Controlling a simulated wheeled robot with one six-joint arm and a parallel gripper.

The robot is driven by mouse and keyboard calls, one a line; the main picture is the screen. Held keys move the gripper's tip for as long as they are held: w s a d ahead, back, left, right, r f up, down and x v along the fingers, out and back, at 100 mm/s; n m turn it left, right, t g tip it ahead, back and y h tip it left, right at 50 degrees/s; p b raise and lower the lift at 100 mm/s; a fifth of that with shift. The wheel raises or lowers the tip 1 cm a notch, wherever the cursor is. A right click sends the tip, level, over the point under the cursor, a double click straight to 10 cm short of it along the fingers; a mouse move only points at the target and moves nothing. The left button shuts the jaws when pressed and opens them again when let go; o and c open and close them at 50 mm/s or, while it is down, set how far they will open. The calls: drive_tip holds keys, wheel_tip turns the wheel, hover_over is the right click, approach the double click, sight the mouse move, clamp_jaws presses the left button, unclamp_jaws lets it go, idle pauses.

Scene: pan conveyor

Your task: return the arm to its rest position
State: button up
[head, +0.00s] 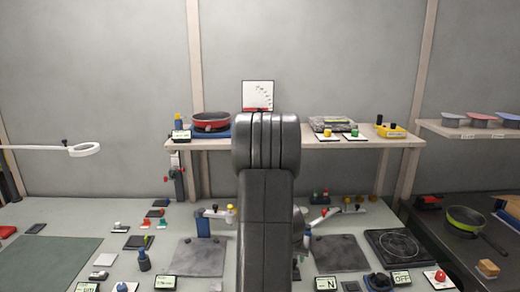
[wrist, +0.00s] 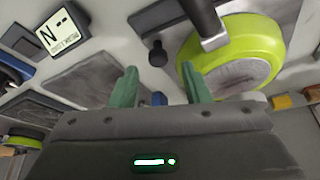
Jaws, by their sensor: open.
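My arm (head: 266,200) rises as a dark grey column through the middle of the head view, and its gripper end is not seen there. In the wrist view my gripper (wrist: 160,84) shows two green fingers, spread apart with nothing between their tips. A lime-green pan (wrist: 190,55) with a grey round face and dark handle appears beyond the right finger. I cannot tell whether that finger touches it.
A red pan (head: 211,121) sits on the back shelf (head: 290,144). A lime pan (head: 463,219) stands on the dark right counter. A display reading N (head: 326,283) also shows in the wrist view (wrist: 62,32). Grey plates and small fixtures crowd the bench beside my arm.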

drive_tip(key=shift+x, duration=1.35)
